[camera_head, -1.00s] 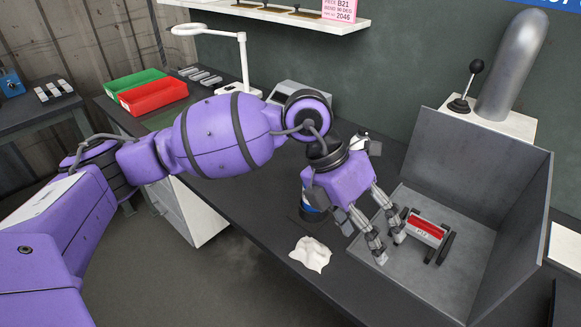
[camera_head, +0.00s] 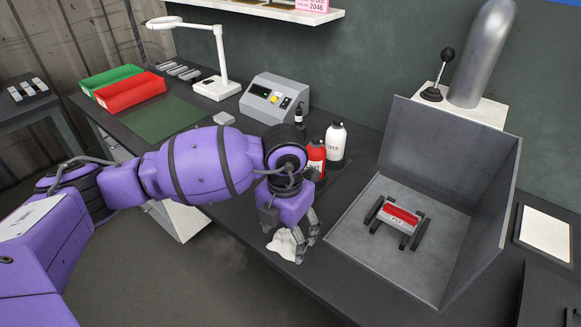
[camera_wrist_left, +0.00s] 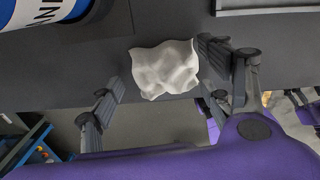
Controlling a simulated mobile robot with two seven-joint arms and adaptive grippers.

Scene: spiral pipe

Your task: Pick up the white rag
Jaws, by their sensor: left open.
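The white rag (camera_head: 284,243) lies crumpled near the front edge of the dark workbench. In the head view it is partly hidden behind my left gripper (camera_head: 305,243). In the left wrist view the rag (camera_wrist_left: 166,69) shows between the two spread fingers of the left gripper (camera_wrist_left: 160,100), closer to the right finger. I cannot tell whether that finger touches it.
A red bin (camera_head: 131,93) and a green mat (camera_head: 160,121) are at the left.

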